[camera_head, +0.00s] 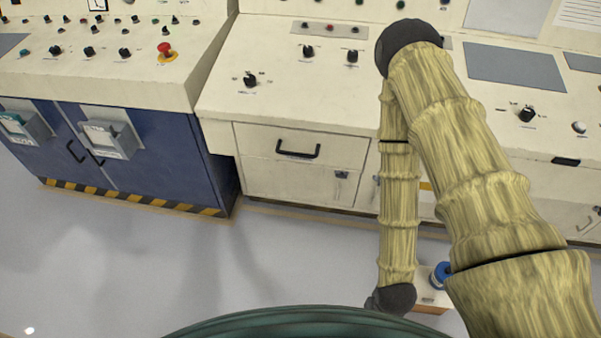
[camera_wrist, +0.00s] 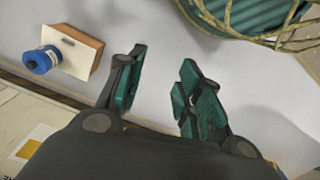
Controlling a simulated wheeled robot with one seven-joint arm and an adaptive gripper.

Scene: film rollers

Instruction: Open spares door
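No label reading "spares" is legible, so I cannot tell which door is the spares door. A beige door (camera_head: 300,182) with a small latch (camera_head: 341,174) is shut below a drawer with a black handle (camera_head: 297,150). Blue cabinet doors (camera_head: 140,174) at the left are shut too. A beige door further right is partly hidden by my arm. My gripper (camera_wrist: 156,98) is open and empty in the wrist view, over the grey floor, touching no door. It cannot be made out in the head view.
A small box (camera_head: 434,290) with a blue cylinder (camera_head: 440,275) stands on the floor by the cabinets; the wrist view shows the cylinder (camera_wrist: 38,60) left of my fingers. A beige panel with a yellow patch (camera_wrist: 28,150) is at lower left. Floor before the blue cabinet is clear.

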